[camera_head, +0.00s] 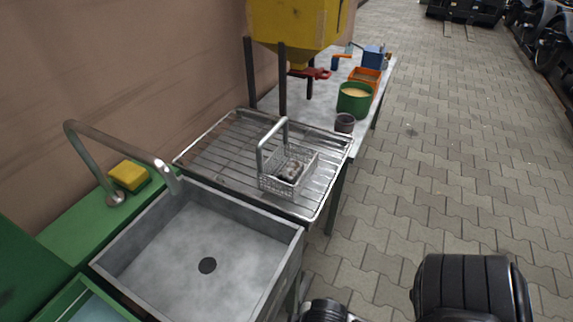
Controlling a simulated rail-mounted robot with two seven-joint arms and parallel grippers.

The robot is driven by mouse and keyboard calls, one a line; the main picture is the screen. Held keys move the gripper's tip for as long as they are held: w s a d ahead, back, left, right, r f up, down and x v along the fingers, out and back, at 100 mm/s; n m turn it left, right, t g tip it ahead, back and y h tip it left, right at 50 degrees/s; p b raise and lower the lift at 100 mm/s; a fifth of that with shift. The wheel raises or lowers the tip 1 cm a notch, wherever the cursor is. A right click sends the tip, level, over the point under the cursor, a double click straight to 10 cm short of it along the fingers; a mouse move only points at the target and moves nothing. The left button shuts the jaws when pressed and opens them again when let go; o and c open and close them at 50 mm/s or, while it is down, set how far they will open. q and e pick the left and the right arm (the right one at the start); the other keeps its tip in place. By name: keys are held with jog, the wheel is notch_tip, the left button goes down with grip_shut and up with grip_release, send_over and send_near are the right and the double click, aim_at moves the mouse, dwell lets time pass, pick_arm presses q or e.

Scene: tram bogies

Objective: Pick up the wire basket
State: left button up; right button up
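The wire basket (302,160) stands upright on a metal draining rack (218,152), near the rack's right-hand side. It is a small silver mesh box with a tall squared handle standing up over it. Several small grey and dark parts lie inside; what they are is too small to tell. Neither of my grippers shows in the head view. Black parts at the bottom right edge look like my own arm, with no fingers visible. Nothing touches the basket except the rack under it.
A deep grey sink (165,250) with a curved tap (112,138) adjoins the rack in front. A yellow sponge (128,176) lies beside it. Paved floor on the right is open.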

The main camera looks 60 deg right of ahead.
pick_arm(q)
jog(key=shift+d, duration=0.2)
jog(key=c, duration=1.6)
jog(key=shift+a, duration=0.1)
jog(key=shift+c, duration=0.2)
